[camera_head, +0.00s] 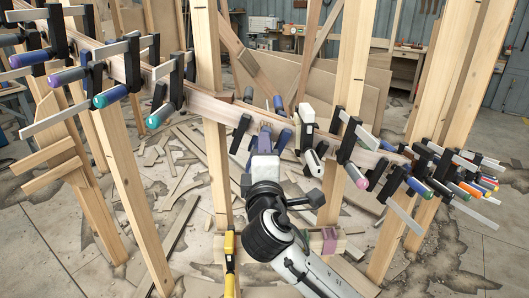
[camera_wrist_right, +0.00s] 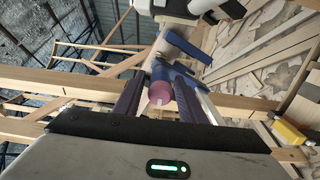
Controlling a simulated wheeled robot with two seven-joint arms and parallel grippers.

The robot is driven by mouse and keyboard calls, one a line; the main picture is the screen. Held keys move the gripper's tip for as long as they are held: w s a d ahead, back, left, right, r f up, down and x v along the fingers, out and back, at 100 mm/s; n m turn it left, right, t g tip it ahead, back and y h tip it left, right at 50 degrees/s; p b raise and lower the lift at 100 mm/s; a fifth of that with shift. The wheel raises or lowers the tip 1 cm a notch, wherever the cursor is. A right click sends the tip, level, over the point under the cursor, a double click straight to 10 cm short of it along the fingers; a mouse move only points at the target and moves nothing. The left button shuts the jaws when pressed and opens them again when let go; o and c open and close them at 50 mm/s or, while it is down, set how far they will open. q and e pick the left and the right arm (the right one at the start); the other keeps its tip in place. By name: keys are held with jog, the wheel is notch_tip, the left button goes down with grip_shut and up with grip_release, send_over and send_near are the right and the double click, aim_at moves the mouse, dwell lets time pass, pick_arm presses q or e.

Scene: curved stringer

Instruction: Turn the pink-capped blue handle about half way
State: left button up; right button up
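A blue handle with a mauve-pink cap (camera_wrist_right: 160,92) shows in the right wrist view, its cap end facing my palm. My right gripper (camera_wrist_right: 158,95) has its two dark fingers apart, one on each side of this handle, with narrow gaps beside the cap. Whether the fingertips touch the blue part is hard to see. In the head view my right gripper (camera_head: 265,142) reaches up to the curved wooden stringer (camera_head: 215,106) near its middle, and hides most of this handle. My left gripper is not in view.
Several clamps with coloured handles line the stringer, including a teal-capped one (camera_head: 155,120) at left and a cluster at right. White-and-black clamps (camera_head: 307,120) stand just right of my gripper. Upright wooden posts (camera_head: 212,120) flank it. A yellow clamp (camera_head: 229,250) is below.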

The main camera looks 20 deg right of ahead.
jog(key=shift+s, duration=0.1)
jog(key=b+v, duration=0.1)
jog(key=v, duration=0.9)
jog(key=shift+s+a, duration=0.1)
jog(key=shift+s, duration=0.05)
jog(key=v, duration=0.4)
jog(key=shift+r, duration=0.1)
dwell(0.3)
